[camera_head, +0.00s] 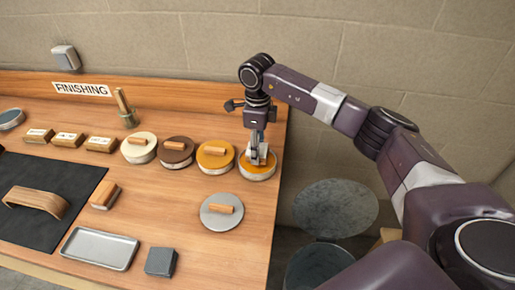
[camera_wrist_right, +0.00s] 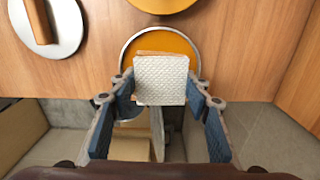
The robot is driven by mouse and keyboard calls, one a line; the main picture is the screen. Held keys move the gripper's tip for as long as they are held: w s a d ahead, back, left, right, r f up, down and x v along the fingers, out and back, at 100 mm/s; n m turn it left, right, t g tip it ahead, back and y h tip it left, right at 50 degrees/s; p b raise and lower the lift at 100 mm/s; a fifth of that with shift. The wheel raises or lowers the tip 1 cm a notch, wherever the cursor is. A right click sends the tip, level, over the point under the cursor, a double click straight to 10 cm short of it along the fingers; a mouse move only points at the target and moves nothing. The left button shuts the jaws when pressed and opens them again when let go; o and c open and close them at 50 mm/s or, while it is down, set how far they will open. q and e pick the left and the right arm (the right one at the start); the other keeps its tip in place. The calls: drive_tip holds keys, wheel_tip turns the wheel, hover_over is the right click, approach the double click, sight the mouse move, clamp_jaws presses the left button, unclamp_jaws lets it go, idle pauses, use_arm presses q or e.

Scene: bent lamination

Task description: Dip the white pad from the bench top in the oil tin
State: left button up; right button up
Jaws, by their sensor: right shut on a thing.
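The white pad (camera_wrist_right: 160,80) has a quilted face and fills the gap between the fingers in the right wrist view. My right gripper (camera_wrist_right: 160,100) is shut on it. In the head view the gripper (camera_head: 259,152) points down, with the pad (camera_head: 262,156) over the oil tin (camera_head: 257,177). The tin is round and open, with amber contents, at the bench's right end. Its rim also shows behind the pad in the wrist view (camera_wrist_right: 124,58). I cannot tell whether the pad touches the oil. My left gripper is out of view.
A grey lid (camera_head: 214,222) with a wooden handle lies in front of the tins. An amber-topped tin (camera_head: 207,164) stands just left of the open one, then brown (camera_head: 180,146) and cream (camera_head: 141,153) ones. A metal tray (camera_head: 100,249) and a dark block (camera_head: 161,262) lie near the front.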

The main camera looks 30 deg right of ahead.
drive_tip(key=shift+r+p, duration=1.45)
drive_tip(key=shift+r, duration=1.1)
